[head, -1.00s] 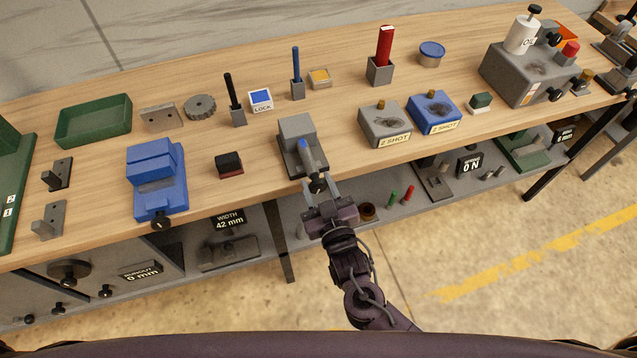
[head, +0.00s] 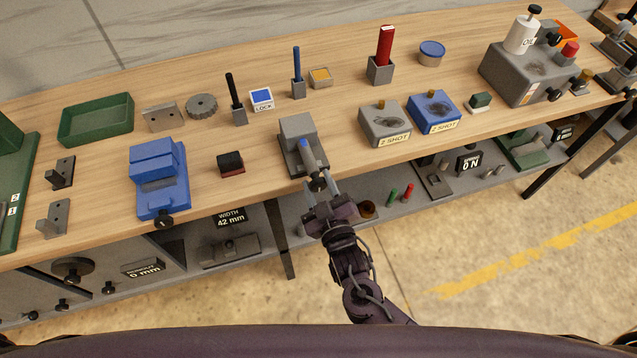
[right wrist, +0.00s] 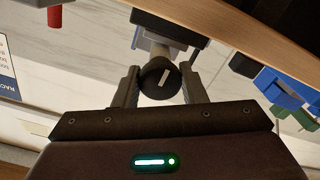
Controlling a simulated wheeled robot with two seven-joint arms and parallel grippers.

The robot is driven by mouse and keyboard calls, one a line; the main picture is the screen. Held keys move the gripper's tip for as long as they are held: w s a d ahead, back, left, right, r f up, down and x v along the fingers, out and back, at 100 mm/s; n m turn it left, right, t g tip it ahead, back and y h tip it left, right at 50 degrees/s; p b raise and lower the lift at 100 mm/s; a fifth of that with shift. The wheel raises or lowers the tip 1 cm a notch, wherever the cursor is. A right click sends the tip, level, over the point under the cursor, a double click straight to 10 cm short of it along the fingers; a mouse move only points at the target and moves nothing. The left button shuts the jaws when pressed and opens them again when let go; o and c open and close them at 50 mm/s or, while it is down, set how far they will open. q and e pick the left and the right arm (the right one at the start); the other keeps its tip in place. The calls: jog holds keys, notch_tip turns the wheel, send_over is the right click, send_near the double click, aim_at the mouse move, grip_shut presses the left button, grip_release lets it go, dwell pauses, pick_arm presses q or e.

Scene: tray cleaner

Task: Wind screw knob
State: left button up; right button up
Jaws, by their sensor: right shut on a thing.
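A grey vise (head: 297,130) stands at the front edge of the bench, with a screw pointing outward over the edge. A dark round screw knob (head: 317,182) sits at the screw's outer end. My right gripper (head: 322,188) is shut on this knob, one finger on each side of it. In the right wrist view the black knob (right wrist: 158,78) shows a pale line on its face and sits between the fingers (right wrist: 160,84). My left gripper is not in view.
A blue vise (head: 163,205) with its own dark knob stands to the left. A small dark block (head: 231,163) lies between the vises. Grey and blue "2 SHOT" boxes (head: 388,125) stand to the right. A lower shelf (head: 290,210) runs below the bench top.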

jog(key=o, duration=0.6)
jog(key=shift+s+f, duration=0.2)
jog(key=shift+f, duration=0.1)
jog(key=o, duration=0.4)
jog(key=shift+s+d+r, duration=0.1)
jog(key=shift+r, duration=0.15)
jog(key=shift+s+f, duration=0.15)
jog(key=shift+s, duration=0.1)
jog(key=b+v, duration=0.2)
jog(key=v, duration=0.5)
jog(key=shift+s+d, duration=0.1)
jog(key=shift+s, duration=0.05)
